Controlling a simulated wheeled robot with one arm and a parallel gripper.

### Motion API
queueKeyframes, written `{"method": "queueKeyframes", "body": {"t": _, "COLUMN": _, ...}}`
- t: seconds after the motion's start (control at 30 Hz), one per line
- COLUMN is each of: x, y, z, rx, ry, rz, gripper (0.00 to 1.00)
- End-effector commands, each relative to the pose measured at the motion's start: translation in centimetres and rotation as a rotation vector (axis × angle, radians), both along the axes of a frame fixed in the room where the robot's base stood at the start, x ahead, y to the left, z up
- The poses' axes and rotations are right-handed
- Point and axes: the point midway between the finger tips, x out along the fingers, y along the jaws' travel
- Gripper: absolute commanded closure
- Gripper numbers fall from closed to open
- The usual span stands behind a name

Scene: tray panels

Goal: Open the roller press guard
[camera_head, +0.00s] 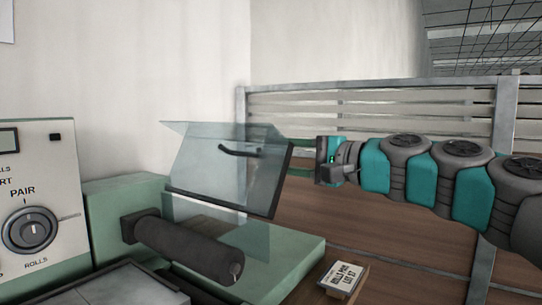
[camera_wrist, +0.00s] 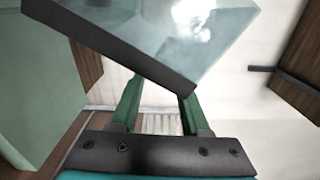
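The roller press guard (camera_head: 205,165) is a clear, bent panel with a dark edge strip on its right side. It stands tilted above the dark roller (camera_head: 190,248) of the green press (camera_head: 125,195). A dark curved handle (camera_head: 240,151) shows on or through the panel. My gripper (camera_head: 290,157) is just right of the guard's dark edge, its green fingers pointing left. In the wrist view the fingers (camera_wrist: 160,92) are spread apart with nothing seen between them. The guard's dark edge (camera_wrist: 120,50) crosses in front of the fingertips, partly hiding them; contact cannot be told.
A control panel (camera_head: 40,190) with a PAIR knob (camera_head: 30,229) stands at the left. A small label plate (camera_head: 342,278) lies at the press's lower right. A metal-framed slatted barrier (camera_head: 370,97) runs behind my arm. A grey tray (camera_head: 105,288) is at the front.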

Motion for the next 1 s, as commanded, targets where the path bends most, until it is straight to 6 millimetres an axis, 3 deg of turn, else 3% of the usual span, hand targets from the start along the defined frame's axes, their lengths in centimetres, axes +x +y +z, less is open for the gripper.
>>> {"method": "queueKeyframes", "body": {"t": 0.27, "x": -0.1, "y": -0.1, "z": 0.0, "rx": 0.0, "ry": 0.0, "rz": 0.0, "gripper": 0.55}}
{"method": "queueKeyframes", "body": {"t": 1.0, "x": -2.9, "y": -3.8, "z": 0.1, "rx": 0.002, "ry": -0.002, "rz": -0.003, "gripper": 0.55}}
